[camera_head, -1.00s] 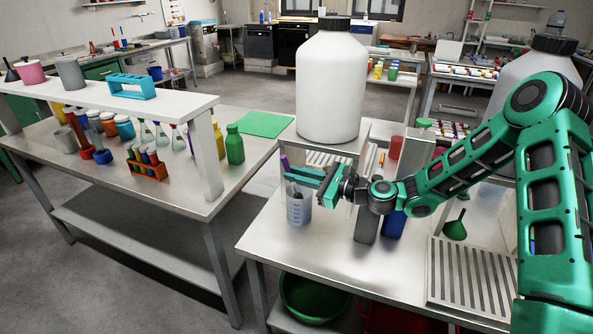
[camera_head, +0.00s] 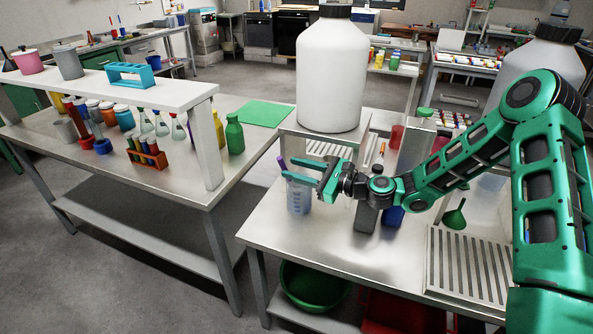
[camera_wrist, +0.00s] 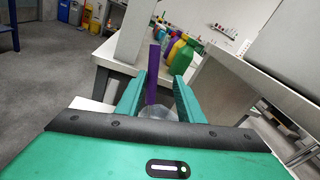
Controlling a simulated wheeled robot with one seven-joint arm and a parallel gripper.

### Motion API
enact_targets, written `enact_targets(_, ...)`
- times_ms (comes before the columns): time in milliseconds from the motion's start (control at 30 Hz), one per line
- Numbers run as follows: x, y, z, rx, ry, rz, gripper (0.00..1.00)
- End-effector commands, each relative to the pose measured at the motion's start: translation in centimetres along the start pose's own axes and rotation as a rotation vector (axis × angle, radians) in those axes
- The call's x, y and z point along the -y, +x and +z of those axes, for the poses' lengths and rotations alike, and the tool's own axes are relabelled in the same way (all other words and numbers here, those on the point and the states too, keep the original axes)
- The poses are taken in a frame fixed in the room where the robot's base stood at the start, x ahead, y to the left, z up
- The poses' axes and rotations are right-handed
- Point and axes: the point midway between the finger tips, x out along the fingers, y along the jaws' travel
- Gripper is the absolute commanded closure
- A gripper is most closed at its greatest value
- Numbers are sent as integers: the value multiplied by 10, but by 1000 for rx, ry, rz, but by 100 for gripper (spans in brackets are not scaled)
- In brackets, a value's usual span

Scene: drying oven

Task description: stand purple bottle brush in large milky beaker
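The purple bottle brush (camera_wrist: 153,75) stands roughly upright between my two fingers in the wrist view, closer to the left finger. Its purple upper end (camera_head: 281,162) shows just past my fingertips in the head view. Its lower part goes down into the large milky beaker (camera_head: 299,197), whose rim (camera_wrist: 158,112) shows below it. The beaker stands upright on the near table. My gripper (camera_head: 304,178) is open above the beaker, its fingers spread to either side of the brush. The brush's lower end is hidden.
A big white jug (camera_head: 332,75) stands on a raised shelf behind my gripper. Grey and blue containers stand right of the beaker, under my arm. A green funnel (camera_head: 454,215) and a slatted rack (camera_head: 468,268) lie further right. The table's front left is clear.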

Motion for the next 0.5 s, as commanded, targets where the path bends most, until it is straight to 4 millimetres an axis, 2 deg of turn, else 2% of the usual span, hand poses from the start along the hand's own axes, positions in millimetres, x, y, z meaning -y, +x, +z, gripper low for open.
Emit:
enact_targets(267,1,-8,0,-1,0,-1,66)
enact_targets(500,2,-48,-2,-4,2,-3,66)
